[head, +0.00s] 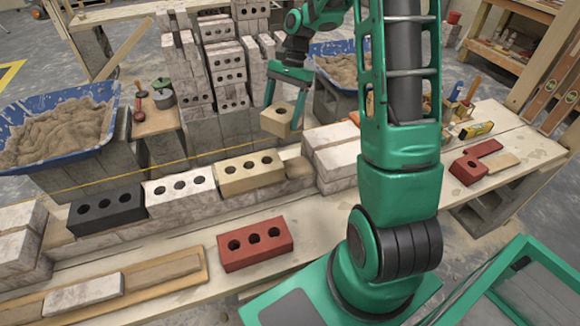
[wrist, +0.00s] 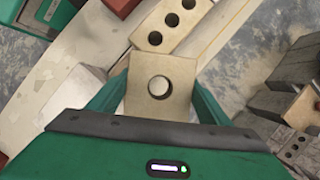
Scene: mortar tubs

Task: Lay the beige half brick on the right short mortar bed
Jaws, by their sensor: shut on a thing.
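My gripper (head: 284,108) is shut on the beige half brick (head: 276,123), a short block with one round hole. It holds the brick in the air above the wall. In the wrist view the half brick (wrist: 142,98) sits between the green fingers and hides what lies under it. The right short mortar bed (head: 299,168) shows as a rough brownish patch on the wall, between the beige three-hole brick (head: 236,181) and the whitish end bricks (head: 338,170). The held brick is above and slightly left of this bed in the head view.
A white three-hole brick (head: 172,196) and a black one (head: 100,214) lie further left on the wall. A red brick (head: 254,252) lies on the plank in front. A yellow string (head: 130,172) runs behind the wall. Stacked bricks (head: 224,68) stand behind.

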